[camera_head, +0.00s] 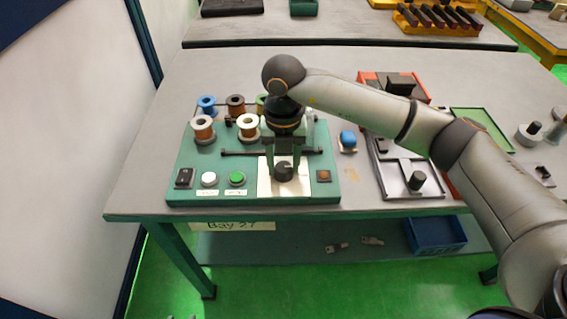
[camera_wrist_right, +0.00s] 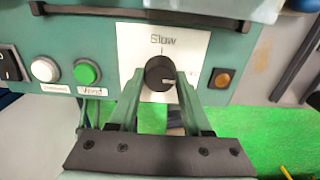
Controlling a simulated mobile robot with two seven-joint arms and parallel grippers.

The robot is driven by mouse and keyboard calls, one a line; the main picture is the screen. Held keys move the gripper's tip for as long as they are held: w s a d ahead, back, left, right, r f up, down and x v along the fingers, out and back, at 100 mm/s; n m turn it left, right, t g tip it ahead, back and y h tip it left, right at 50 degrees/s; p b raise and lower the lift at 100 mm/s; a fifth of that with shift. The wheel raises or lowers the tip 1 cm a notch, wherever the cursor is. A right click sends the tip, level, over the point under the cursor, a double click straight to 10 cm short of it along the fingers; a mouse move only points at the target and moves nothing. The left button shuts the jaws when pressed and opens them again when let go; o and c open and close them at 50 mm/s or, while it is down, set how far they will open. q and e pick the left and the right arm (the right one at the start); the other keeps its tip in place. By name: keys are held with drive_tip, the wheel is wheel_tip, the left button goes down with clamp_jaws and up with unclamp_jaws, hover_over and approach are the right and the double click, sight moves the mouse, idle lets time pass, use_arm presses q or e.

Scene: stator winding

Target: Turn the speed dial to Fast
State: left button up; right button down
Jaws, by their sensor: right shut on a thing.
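The speed dial (camera_head: 284,172) is a round black knob on a white plate (camera_head: 265,186) at the front of the green winding machine (camera_head: 225,163). In the right wrist view the dial (camera_wrist_right: 159,73) sits below the word "Slow" and a short tick. A pale mark on its face points to the right. My right gripper (camera_head: 283,166) reaches down from above, with a finger on each side of the dial, and is shut on it. No "Fast" label is readable; the fingers cover part of the plate. My left gripper is not in view.
White (camera_head: 209,179) and green (camera_head: 237,178) buttons and a black switch (camera_head: 184,178) are left of the dial. An orange button (camera_head: 324,175) is close on its right. Wire spools (camera_head: 203,128) stand behind. A blue object (camera_head: 348,139) and trays are further right.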

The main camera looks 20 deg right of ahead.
sight(284, 168)
drive_tip(key=shift+w+r, duration=0.1)
idle(0.3)
drive_tip(key=shift+c, duration=1.7)
unclamp_jaws()
wheel_tip(284, 168, up, 12)
drive_tip(key=shift+r+b, duration=0.25)
drive_tip(key=shift+b, duration=0.05)
drive_tip(key=shift+f, duration=0.1)
